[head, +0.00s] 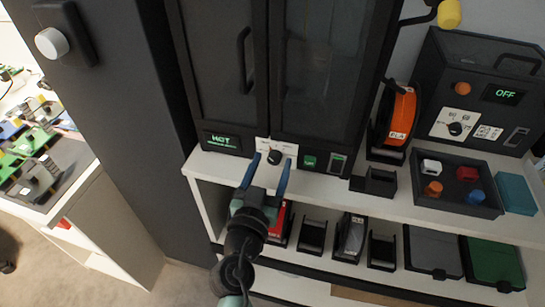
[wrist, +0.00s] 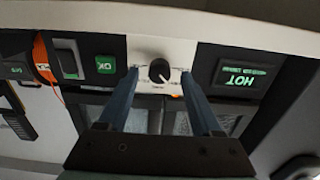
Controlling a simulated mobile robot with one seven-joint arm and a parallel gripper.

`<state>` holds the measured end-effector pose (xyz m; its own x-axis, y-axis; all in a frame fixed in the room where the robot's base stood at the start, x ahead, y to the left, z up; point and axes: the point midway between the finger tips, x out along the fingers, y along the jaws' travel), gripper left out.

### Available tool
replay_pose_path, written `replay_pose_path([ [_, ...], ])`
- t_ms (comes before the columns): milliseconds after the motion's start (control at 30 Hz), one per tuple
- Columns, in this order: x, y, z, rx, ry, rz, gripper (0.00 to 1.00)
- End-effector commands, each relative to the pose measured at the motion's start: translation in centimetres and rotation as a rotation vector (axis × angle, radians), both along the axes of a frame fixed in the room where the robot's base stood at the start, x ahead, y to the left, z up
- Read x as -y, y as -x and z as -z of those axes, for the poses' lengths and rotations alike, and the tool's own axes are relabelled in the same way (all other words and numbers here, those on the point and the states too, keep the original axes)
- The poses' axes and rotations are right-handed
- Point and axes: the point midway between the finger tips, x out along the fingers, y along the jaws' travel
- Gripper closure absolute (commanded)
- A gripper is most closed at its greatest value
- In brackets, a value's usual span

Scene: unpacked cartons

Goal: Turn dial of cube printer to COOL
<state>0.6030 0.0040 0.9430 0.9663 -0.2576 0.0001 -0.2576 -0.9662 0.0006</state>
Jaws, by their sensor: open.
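The tall dark printer cabinet (head: 322,75) has a black round dial (head: 274,157) on a white panel below its doors. The dial also shows in the wrist view (wrist: 159,71), where its white mark points toward the lower right. A green display (head: 222,139) left of the dial reads HOT; it appears upside down in the wrist view (wrist: 240,76). My gripper (head: 271,163) is open, its two blue fingers on either side of the dial. In the wrist view the fingertips (wrist: 159,76) flank the dial with gaps. Contact is not visible. The panel's small lettering is unreadable.
A green button (head: 309,162) sits right of the dial. An orange spool (head: 400,112) and a dark machine reading OFF (head: 500,95) stand farther right. A tray of small coloured pieces (head: 455,187) is on the shelf. Bins and cartridges fill the shelf below.

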Motion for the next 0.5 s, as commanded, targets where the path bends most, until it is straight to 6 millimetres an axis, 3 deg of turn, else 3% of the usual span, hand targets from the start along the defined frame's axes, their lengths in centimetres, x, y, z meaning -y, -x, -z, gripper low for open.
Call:
replay_pose_path([
  [133, 0.38, -1.06, -0.04, 0.0, -0.001, 0.002, 0.34],
  [467, 0.43, -1.27, 0.02, 0.0, -0.001, 0.002, 0.34],
  [500, 0.43, -1.27, 0.02, 0.0, -0.001, 0.002, 0.41],
])
